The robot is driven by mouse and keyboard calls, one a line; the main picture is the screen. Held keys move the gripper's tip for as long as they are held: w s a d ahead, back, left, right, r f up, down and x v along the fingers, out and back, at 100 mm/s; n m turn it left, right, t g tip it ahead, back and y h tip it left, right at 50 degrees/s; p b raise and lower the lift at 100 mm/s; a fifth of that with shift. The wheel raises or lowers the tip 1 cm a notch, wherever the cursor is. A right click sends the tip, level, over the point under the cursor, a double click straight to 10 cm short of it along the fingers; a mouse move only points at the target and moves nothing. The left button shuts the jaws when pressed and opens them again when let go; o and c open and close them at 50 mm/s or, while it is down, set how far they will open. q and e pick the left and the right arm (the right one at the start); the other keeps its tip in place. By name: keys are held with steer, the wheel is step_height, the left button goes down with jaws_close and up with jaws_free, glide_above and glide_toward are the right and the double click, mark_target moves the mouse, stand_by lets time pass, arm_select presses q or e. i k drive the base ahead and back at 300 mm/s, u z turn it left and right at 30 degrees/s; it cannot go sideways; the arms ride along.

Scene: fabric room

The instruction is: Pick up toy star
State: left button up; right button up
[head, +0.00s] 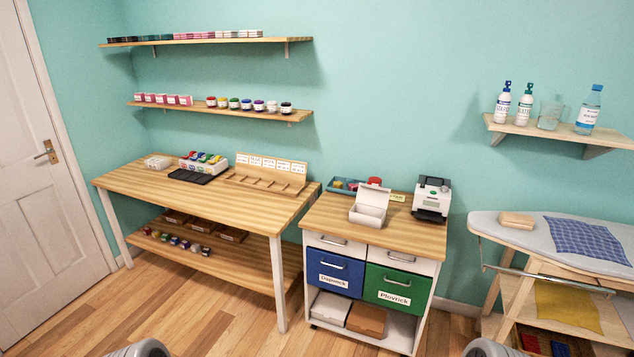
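I cannot make out a toy star in the head view. A teal tray (336,187) at the back of the wheeled cabinet holds small coloured items, one yellow, too small to identify. A red item (375,182) stands at its right side. An open white box (368,212) stands in front of the tray, and its inside looks empty. Only grey rounded parts of my arms show at the bottom edge. Neither gripper's fingers are in view.
The cabinet (400,232) also bears a label printer (432,198). A wooden table (150,182) with a sorting rack (268,172) stands to its left. An ironing board (490,226) stands right. Wall shelves hold jars and bottles. Floor (230,320) in front is clear.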

mark_target(338, 184)
steer(key=z, duration=0.15)
steer(key=i, duration=1.65)
steer(key=z, duration=0.6)
